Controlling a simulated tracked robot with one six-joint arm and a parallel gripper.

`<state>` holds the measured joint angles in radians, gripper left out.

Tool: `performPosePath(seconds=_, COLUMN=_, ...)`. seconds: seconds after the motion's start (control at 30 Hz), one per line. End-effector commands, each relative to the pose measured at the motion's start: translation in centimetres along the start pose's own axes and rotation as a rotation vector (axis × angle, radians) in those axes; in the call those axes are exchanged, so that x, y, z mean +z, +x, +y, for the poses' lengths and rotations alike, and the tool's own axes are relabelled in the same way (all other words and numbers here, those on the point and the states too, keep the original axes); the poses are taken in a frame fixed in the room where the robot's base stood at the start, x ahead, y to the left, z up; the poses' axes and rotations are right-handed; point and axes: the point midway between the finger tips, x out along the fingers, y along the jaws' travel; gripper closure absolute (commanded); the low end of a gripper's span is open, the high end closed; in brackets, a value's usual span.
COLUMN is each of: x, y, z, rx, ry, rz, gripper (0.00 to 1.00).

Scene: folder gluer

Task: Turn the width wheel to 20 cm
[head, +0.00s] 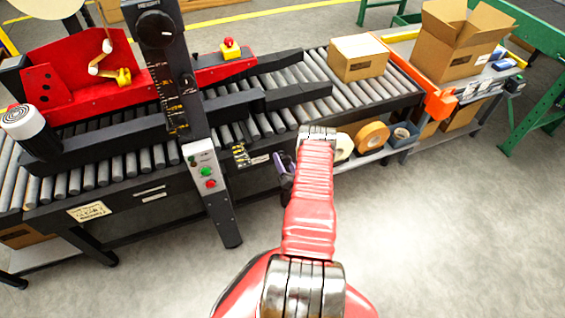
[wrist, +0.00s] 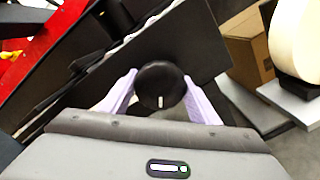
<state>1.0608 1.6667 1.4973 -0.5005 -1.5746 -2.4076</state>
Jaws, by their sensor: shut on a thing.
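The width wheel (wrist: 160,78) is a round black knob with a short white mark on its face, in the middle of the wrist view. The mark sits near the lower edge of the face. My gripper (wrist: 159,82) has its two pale lilac fingers on either side of the knob, shut on it. In the head view my gripper (head: 286,183) is at the front side of the conveyor, partly behind my red arm, and the wheel cannot be made out.
A black column (head: 170,85) with a dial, green and red buttons stands left of my arm. A closed carton (head: 357,57) rests on the rollers. The floor in front is clear.

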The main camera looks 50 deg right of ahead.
Motion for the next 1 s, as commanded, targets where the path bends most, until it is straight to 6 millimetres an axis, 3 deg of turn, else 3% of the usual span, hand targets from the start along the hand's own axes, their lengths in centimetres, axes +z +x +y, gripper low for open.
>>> performPosePath(seconds=0.6, x=-0.57, y=-0.29, z=0.08, rx=0.001, ry=-0.062, rz=0.008, gripper=0.67)
performPosePath(seconds=0.63, x=-0.56, y=-0.29, z=0.08, rx=0.001, ry=-0.062, rz=0.008, gripper=0.44)
performPosePath(seconds=0.9, x=-0.24, y=-0.15, z=0.02, rx=0.000, ry=-0.063, rz=0.002, gripper=0.26)
performPosePath(seconds=1.0, x=-0.17, y=-0.12, z=0.01, rx=0.000, ry=-0.064, rz=0.001, gripper=0.26)
